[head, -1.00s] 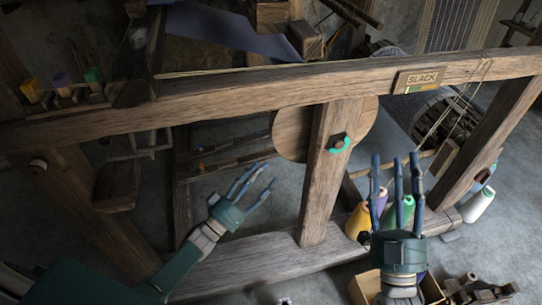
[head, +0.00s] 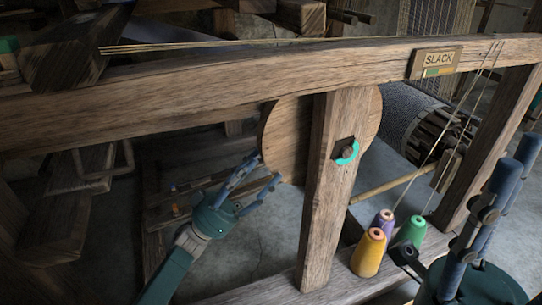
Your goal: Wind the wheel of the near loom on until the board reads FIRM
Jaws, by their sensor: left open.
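The wooden wheel (head: 284,138) of the near loom is a round disc behind an upright post (head: 330,200). A dark hub with a teal arc (head: 347,151) sits on the post's face. The board (head: 436,62) on the top beam reads SLACK, with a small coloured strip below the word. My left gripper (head: 253,178) is open at the wheel's lower left edge; I cannot tell if its fingertips touch the rim. My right gripper (head: 490,200) is at the lower right, large and partly cut off by the frame; its finger opening is unclear.
The thick top beam (head: 200,88) crosses the view above the wheel. Yellow (head: 369,252), purple (head: 383,222) and green (head: 414,230) thread cones stand on the lower beam right of the post. A wire-mesh drum (head: 415,115) lies behind. Cords run down from the beam at right.

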